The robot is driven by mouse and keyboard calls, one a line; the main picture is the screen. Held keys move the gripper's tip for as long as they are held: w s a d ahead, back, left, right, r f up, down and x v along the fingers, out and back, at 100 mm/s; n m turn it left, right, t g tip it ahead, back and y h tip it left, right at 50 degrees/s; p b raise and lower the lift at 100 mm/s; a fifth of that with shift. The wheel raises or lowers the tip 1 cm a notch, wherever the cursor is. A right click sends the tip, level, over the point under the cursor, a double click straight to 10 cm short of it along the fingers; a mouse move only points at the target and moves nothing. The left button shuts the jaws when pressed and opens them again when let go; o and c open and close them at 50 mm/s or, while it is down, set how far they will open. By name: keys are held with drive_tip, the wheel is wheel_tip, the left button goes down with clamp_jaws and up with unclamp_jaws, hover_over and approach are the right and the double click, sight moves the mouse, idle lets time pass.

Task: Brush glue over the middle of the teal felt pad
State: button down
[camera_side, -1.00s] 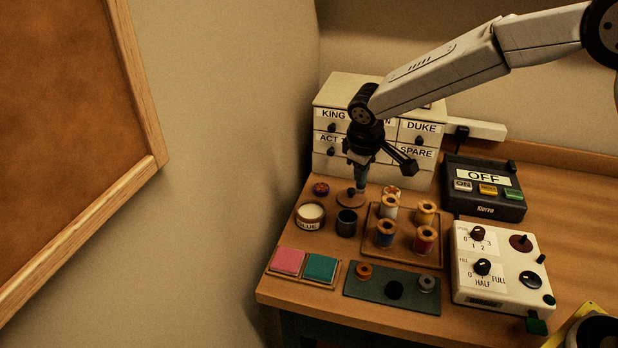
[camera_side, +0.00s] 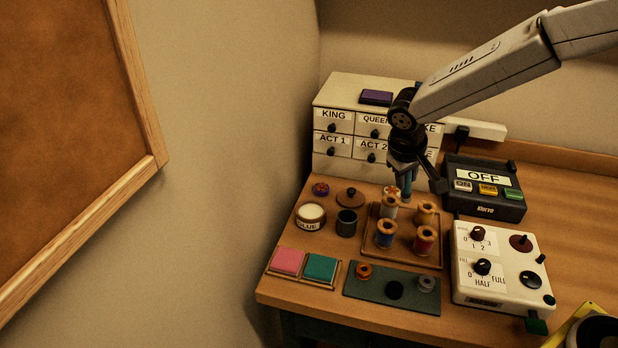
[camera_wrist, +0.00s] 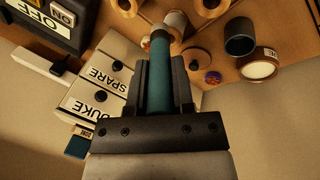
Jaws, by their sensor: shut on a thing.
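The teal felt pad (camera_side: 320,267) lies beside a pink pad (camera_side: 289,261) in a wooden tray at the table's front left in the side view. My gripper (camera_side: 409,178) is shut on a teal rod-like handle (camera_wrist: 158,88), which looks like the brush. It points downward behind the thread spools, well back from the pad. Its far end is too small to judge for bristles or glue. The open glue pot (camera_side: 311,212) has a pale surface and stands left of my gripper; it also shows in the wrist view (camera_wrist: 260,70). A brown knobbed lid (camera_side: 350,199) lies behind it.
A dark cup (camera_side: 347,223) stands right of the glue pot. A wooden tray (camera_side: 412,261) holds several spools below my gripper. Labelled drawers (camera_side: 331,161) stand behind. A dark green strip (camera_side: 413,302) with small parts lies right of the pads. Control boxes (camera_side: 505,265) occupy the right.

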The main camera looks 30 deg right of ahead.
drive_tip(key=s+a+r+y, duration=0.1)
drive_tip(key=a+r, duration=0.1)
drive_tip(key=a, duration=0.6)
drive_tip(key=s+a+r+g+y, duration=0.1)
drive_tip(key=a+r+y, duration=0.1)
drive_tip(key=a, duration=0.7)
drive_tip(key=shift+a+r+y, duration=0.15)
drive_tip(key=shift+r+y, duration=0.15)
drive_tip(key=shift+r, duration=0.2)
drive_tip(key=shift+f, duration=0.1)
drive_tip(key=shift+f, duration=2.45)
drive_tip(key=shift+r, duration=0.15)
